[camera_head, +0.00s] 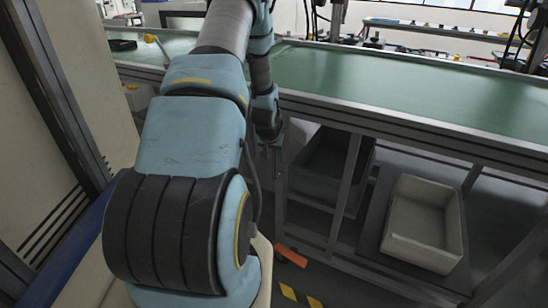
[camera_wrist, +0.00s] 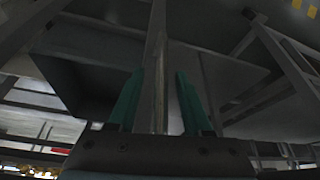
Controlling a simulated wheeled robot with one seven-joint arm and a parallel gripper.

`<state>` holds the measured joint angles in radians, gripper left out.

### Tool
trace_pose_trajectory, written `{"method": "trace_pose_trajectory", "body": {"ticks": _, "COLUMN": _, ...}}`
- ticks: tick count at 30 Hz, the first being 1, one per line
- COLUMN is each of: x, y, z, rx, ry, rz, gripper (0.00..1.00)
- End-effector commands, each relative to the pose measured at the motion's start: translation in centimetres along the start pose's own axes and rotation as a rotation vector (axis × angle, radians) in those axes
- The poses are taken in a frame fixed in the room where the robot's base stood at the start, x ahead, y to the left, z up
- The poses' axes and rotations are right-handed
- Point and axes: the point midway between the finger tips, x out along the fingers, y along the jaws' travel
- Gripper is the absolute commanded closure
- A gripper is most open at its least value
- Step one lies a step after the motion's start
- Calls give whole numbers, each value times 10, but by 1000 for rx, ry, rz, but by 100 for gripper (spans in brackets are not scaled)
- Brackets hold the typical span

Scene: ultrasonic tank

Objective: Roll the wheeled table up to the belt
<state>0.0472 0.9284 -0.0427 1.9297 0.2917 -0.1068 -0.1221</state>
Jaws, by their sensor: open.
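The belt (camera_head: 440,88) is a long green surface in a grey metal frame, running across the head view. My gripper (camera_wrist: 160,76) has two green fingers, set apart, with a thin upright grey bar (camera_wrist: 158,30) showing between them in the wrist view. I cannot tell whether the fingers touch the bar or which structure it belongs to. In the head view my gripper is small and dark, low by the belt's near edge and partly hidden by my arm. No wheeled table can be made out for certain in either view.
Under the belt stand a light grey bin (camera_head: 424,222) and a dark crate (camera_head: 325,165), among metal legs (camera_head: 345,188). An orange piece (camera_head: 290,256) and yellow-black floor marking (camera_head: 288,292) lie in front. A pale cabinet (camera_head: 85,90) closes off the left. A yellow-headed tool (camera_head: 151,39) rests at the belt's left end.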

Motion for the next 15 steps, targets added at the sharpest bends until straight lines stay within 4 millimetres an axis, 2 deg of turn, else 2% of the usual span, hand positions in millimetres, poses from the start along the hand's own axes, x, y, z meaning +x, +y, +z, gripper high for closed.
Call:
{"method": "trace_pose_trajectory", "body": {"ticks": 8, "x": -9, "y": 0, "z": -1, "rx": 0, "ry": 2, "rz": 0, "gripper": 50}}
{"method": "trace_pose_trajectory", "body": {"ticks": 15, "x": -50, "y": -1, "z": -1, "rx": -2, "ry": 5, "rz": -1, "gripper": 50}}
